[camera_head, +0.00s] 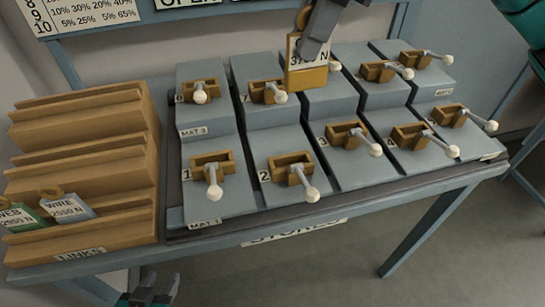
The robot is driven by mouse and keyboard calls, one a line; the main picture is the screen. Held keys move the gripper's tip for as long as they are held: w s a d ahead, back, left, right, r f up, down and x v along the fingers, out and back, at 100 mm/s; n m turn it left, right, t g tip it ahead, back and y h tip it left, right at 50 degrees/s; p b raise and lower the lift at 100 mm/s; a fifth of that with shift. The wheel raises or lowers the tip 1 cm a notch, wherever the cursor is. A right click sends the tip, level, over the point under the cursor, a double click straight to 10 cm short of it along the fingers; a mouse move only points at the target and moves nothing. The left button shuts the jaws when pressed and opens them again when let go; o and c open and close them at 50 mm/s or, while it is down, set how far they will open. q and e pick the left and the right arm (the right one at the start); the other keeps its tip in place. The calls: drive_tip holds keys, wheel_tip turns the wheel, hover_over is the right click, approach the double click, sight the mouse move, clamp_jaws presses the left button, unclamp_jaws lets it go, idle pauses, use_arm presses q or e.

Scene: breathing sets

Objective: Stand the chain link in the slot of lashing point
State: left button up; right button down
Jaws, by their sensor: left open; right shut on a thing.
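My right gripper (318,38) is at the top centre, shut on the chain link (307,78). The link is a yellow-brown tag with a ring on top and a white label reading 3700 N, the rest of the label partly covered. It appears upright in front of the back row of lashing points, hiding part of one; its exact height is unclear. Several lashing points, wooden slotted brackets with white-knobbed levers, sit on numbered grey blocks, among them number 1 (226,163) and number 2 (281,165). My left gripper (150,297) is open at the bottom left edge.
A stepped wooden rack (85,133) labelled LINKS stands at the left, holding a green WEB link (20,216) and a grey WIRE link (68,208). Levers protrude towards the front and right. A printed board (85,14) is behind the table.

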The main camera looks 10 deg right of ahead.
drive_tip(key=shift+w+a+r+m, duration=0.15)
drive_tip(key=shift+a+r+m, duration=0.3)
drive_tip(key=shift+r, duration=0.25)
approach(292, 167)
drive_tip(key=a+f, duration=0.1)
drive_tip(key=w+a+f, duration=0.1)
drive_tip(key=f, duration=0.1)
drive_tip(key=a+f, duration=0.1)
drive_tip(key=shift+w+a+f, duration=0.15)
drive_tip(key=shift+w+a, duration=0.1)
drive_tip(key=shift+w, duration=0.15)
drive_tip(key=c, duration=1.5)
unclamp_jaws()
drive_tip(key=shift+f+b, duration=0.2)
drive_tip(key=shift+b, duration=0.25)
drive_tip(key=shift+c, duration=0.2)
drive_tip(key=o, duration=0.4)
drive_tip(key=shift+r, duration=0.1)
drive_tip(key=shift+o, duration=0.2)
